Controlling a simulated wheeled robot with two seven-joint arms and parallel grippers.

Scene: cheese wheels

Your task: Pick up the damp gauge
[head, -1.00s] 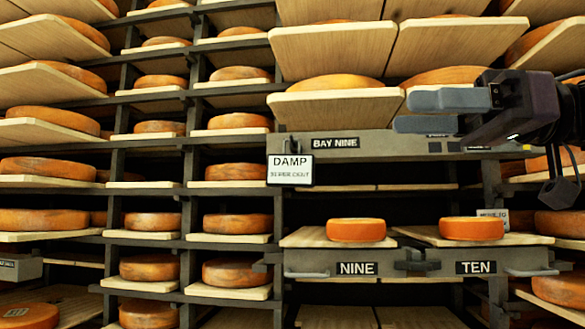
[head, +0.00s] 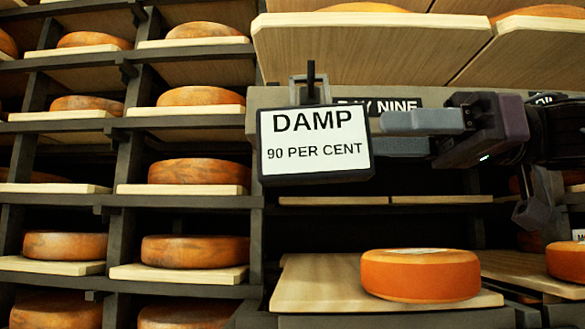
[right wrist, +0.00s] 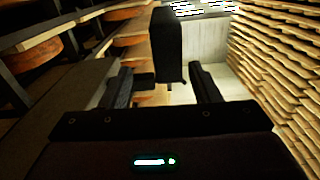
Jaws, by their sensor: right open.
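The damp gauge (head: 316,146) is a dark box with a white face reading "DAMP 90 PER CENT". It hangs by a bracket on the front of the grey beam, left of centre in the head view. My right gripper (head: 382,134) comes in from the right, open and empty, its fingertips close to the gauge's right edge. In the right wrist view the gauge (right wrist: 169,45) is a black box seen edge-on, lined up with the gap between the two fingers (right wrist: 165,80). I cannot tell whether they touch it. My left gripper is not in view.
The beam bears a "BAY NINE" label (head: 378,105), partly covered by the gauge. Below, an orange cheese wheel (head: 420,274) sits on a wooden board (head: 310,285). Racks of cheese wheels (head: 198,171) fill the left. Boards (head: 370,45) overhang above.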

